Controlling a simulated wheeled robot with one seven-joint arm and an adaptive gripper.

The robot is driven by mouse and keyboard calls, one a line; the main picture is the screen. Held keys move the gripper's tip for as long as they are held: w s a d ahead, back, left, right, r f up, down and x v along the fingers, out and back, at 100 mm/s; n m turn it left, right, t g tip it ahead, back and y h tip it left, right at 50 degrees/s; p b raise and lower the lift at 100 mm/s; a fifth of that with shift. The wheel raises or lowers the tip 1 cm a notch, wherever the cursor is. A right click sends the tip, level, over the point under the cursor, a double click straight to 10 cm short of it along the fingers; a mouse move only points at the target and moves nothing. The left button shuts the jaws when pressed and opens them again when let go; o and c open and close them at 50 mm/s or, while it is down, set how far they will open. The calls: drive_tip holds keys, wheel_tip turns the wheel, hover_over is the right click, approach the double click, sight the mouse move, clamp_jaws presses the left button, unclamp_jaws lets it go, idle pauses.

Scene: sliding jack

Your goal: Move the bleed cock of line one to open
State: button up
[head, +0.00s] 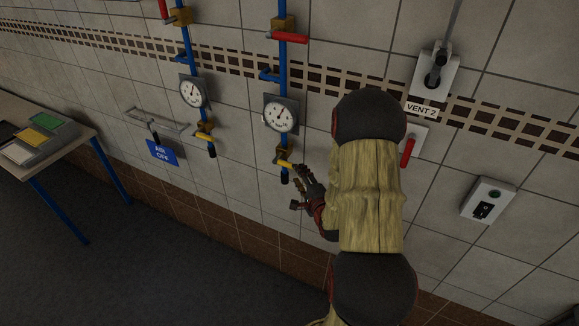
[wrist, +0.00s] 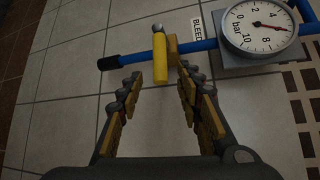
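The bleed cock in front of my gripper has a yellow lever (head: 285,163) low on the right blue pipe, below its gauge. In the wrist view the yellow lever (wrist: 160,62) lies across the blue pipe, with its free end toward me. My gripper (head: 299,187) is beside this lever; its hold is hard to see there. In the wrist view my gripper (wrist: 156,76) is open, with one finger on each side of the lever's end and gaps on both sides. A second yellow bleed lever (head: 205,135) is on the left pipe. The line numbers cannot be read.
A red lever (head: 289,37) sits higher on the pipe. A red vent handle (head: 407,152) and a switch box (head: 487,200) are right of my arm.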

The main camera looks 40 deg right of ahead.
drive_tip(key=p+x, duration=0.1)
drive_tip(key=x, duration=0.6)
drive_tip(key=shift+w+d+f, duration=0.1)
drive_tip(key=shift+w+f, duration=0.05)
drive_tip(key=shift+w, duration=0.1)
drive_tip(key=c, duration=0.4)
clamp_jaws()
idle(0.3)
